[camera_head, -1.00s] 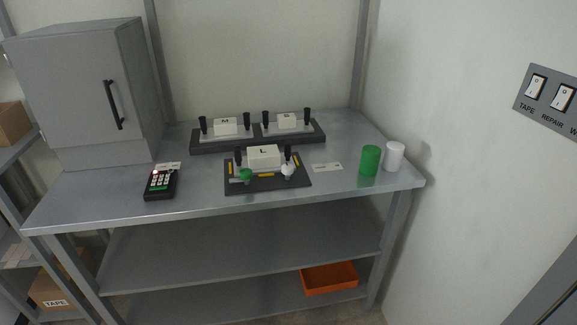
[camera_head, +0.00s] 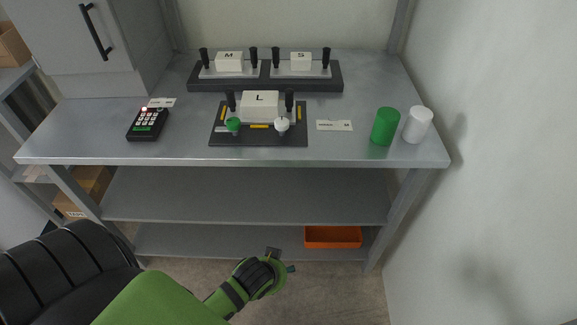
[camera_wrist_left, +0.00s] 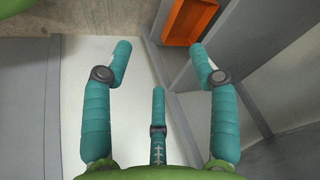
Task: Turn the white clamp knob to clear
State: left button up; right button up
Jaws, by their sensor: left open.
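The white clamp knob (camera_head: 281,125) sits at the front right of the dark base plate (camera_head: 258,138) on the metal table. A green knob (camera_head: 233,125) sits at the plate's front left. A white block marked L (camera_head: 260,106) stands between two black upright handles on this plate. My left gripper (camera_head: 281,262) is low in front of the table, well below and apart from the knobs. In the left wrist view its teal fingers (camera_wrist_left: 160,75) are spread with nothing between them. My right gripper is not seen.
Behind stands a longer fixture (camera_head: 265,85) with blocks marked M and S. A keypad device (camera_head: 148,124) is at left, a green cylinder (camera_head: 385,127) and a white cylinder (camera_head: 417,125) at right. The table's front edge and lower shelves lie near my left arm. An orange bin (camera_head: 333,237) is below.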

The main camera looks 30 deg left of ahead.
pick_arm(q)
jog(key=w+r+m+t, duration=0.2)
jog(key=w+r+t, duration=0.3)
jog(key=r, duration=0.5)
jog(key=w+r+m+t, duration=0.2)
jog(key=w+r+t, duration=0.1)
jog(key=w+r, duration=0.6)
jog(key=w+r+m+t, duration=0.2)
jog(key=w+r+t, duration=0.25)
jog(key=r, duration=0.65)
jog(key=w+d+r+m+g+h, duration=0.25)
jog(key=d+r+m+h, duration=1.05)
jog(key=m, duration=0.8)
jog(key=m+g+y, duration=0.9)
jog(key=g+y, duration=0.2)
send_near(282, 121)
notch_tip(282, 121, down, 2)
jog(key=shift+w+p+x, duration=0.15)
jog(key=shift+p+x, duration=0.3)
jog(key=shift+x, duration=1.3)
jog(key=shift+w+p+x, duration=0.15)
jog(key=shift+p+x, duration=0.3)
jog(key=shift+x, duration=1.25)
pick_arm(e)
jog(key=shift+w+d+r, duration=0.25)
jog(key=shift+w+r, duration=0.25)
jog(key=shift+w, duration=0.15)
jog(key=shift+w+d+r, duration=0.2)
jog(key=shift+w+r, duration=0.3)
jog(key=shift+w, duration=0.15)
